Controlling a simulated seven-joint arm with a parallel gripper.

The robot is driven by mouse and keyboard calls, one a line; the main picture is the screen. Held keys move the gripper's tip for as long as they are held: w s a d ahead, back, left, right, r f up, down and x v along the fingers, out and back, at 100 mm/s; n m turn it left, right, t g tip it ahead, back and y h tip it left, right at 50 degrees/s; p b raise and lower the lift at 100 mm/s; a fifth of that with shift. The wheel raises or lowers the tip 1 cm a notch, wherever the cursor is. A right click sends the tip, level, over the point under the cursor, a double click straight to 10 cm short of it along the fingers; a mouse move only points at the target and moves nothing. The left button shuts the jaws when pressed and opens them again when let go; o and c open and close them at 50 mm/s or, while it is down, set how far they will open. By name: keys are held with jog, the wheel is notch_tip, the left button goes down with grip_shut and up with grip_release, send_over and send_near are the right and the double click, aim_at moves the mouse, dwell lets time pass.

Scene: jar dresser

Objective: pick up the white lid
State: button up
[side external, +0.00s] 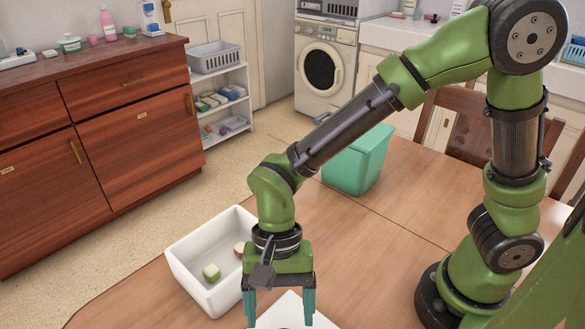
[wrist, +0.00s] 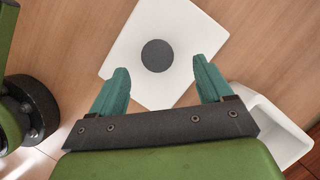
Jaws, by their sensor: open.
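The white lid (wrist: 190,45) is a flat square plate with a dark round knob (wrist: 158,56) at its middle. It lies on the wooden table, turned at an angle. In the side external view only part of the lid (side external: 293,312) shows at the bottom edge, partly behind the fingers. My gripper (side external: 280,308) points down over the lid, with its two teal fingers apart and nothing between them. In the wrist view my gripper (wrist: 160,82) has its fingertips on either side of the knob, short of it in the picture. The height above the lid is hard to tell.
A white bin (side external: 185,262) with a few small items stands on the table close to my gripper; its corner shows in the wrist view (wrist: 285,130). A green bin (side external: 350,172) stands farther back. The table (side external: 390,265) is clear to the right of the lid.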

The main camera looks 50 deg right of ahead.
jog(key=x, duration=0.5)
jog(key=shift+d, duration=0.3)
jog(key=c, duration=1.4)
notch_tip(320, 180, up, 10)
jog(key=shift+r, duration=0.1)
